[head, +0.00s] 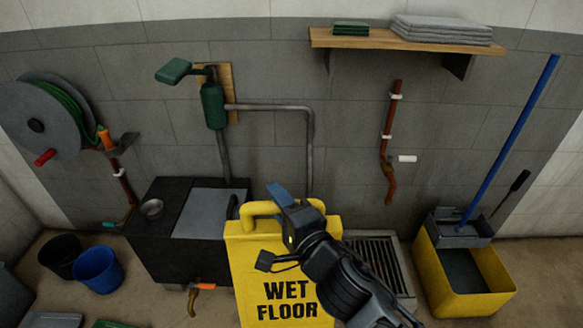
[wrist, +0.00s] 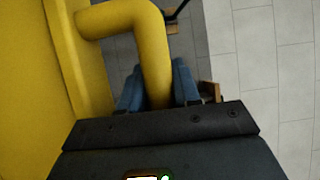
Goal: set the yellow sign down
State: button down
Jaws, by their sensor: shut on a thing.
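The yellow sign (head: 285,275) reads "WET FLOOR" and hangs upright in front of me in the head view, near the middle. Its tubular yellow handle (wrist: 150,40) curves across the wrist view, with the sign's panel (wrist: 30,90) on the left. My gripper (head: 285,205) is at the top of the sign; its blue fingers (wrist: 158,85) stand on both sides of the handle and are shut on it. The sign's lower edge is cut off by the picture, so I cannot tell whether it touches the floor. My arm covers its right side.
A black chest with a grey lid (head: 205,212) stands behind the sign. A floor grate (head: 375,260) lies to its right, then a yellow mop bucket (head: 470,280). Blue (head: 98,270) and black (head: 62,256) buckets stand at left. A wooden shelf (head: 365,39) is above.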

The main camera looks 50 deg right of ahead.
aim_at(245, 282)
jog(key=a+f+n+y, duration=0.1)
jog(key=a+f+y, duration=0.1)
jog(key=f, duration=0.4)
jog(key=w+a+f+n+y, duration=0.1)
jog(key=a+f, duration=0.3)
jog(key=f, duration=0.3)
jog(key=a+f+n+y, duration=0.1)
jog(key=a+f+y, duration=0.1)
jog(key=a+f, duration=0.2)
jog(key=shift+w+a+f+n+t+y, duration=0.1)
jog(key=shift+w+f+n+t+y, duration=0.1)
jog(key=shift+f, duration=0.4)
jog(key=shift+w+f+n+t+y, duration=0.1)
jog(key=shift+w+f+t, duration=0.1)
jog(key=shift+f, duration=0.4)
jog(key=shift+a, duration=0.1)
jog(key=shift+s, duration=0.25)
jog(key=shift+w, duration=0.2)
